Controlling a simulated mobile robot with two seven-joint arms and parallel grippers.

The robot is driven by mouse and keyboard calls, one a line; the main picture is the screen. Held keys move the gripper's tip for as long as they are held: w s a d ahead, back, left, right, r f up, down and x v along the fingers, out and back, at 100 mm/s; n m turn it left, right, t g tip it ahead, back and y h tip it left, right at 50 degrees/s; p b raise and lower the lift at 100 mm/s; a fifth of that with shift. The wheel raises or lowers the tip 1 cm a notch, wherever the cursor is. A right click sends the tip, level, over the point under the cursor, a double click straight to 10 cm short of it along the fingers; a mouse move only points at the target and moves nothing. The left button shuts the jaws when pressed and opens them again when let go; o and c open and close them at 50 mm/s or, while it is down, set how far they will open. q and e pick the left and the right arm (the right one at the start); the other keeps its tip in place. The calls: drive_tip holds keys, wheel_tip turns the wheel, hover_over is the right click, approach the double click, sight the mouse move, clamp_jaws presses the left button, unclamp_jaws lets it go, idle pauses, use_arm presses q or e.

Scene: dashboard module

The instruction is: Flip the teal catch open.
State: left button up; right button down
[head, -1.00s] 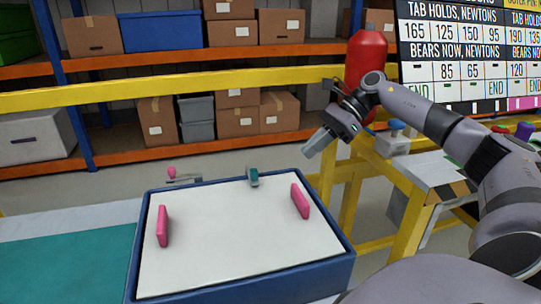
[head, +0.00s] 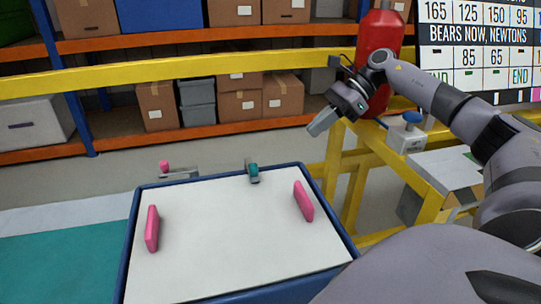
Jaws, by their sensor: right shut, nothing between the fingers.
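The teal catch (head: 253,169) sits at the middle of the far edge of a blue-rimmed panel (head: 200,230) with a white top. A grey piece stands beside the catch; whether the catch is open or closed is too small to tell. My right gripper (head: 316,128) is shut and empty. It hangs in the air to the right of the catch and higher in the picture, apart from it. My left gripper is out of the picture.
Pink upright handles stand on the panel, one at left (head: 152,228) and one at right (head: 303,201). A pink-knobbed grey part (head: 165,167) lies behind the far left rim. A yellow frame (head: 345,180), red cylinder (head: 378,45) and blue-knobbed box (head: 410,135) stand at right.

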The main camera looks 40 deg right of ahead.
sight(251, 165)
drive_tip(key=x, duration=0.9)
drive_tip(key=shift+w+a+f, duration=0.1)
drive_tip(key=shift+a+f, duration=0.05)
drive_tip(key=shift+w+a+f+p, duration=0.1)
drive_tip(key=shift+w+a+p, duration=0.2)
drive_tip(key=shift+a, duration=0.35)
drive_tip(key=shift+w+a+p, duration=0.1)
drive_tip(key=shift+w+a, duration=0.35)
drive_tip(key=shift+a, duration=0.2)
drive_tip(key=shift+w+a+f+p, duration=0.1)
drive_tip(key=shift+w+a+p, duration=0.1)
drive_tip(key=shift+w+a, duration=0.3)
drive_tip(key=shift+s+a, duration=0.1)
drive_tip(key=shift+s, duration=0.05)
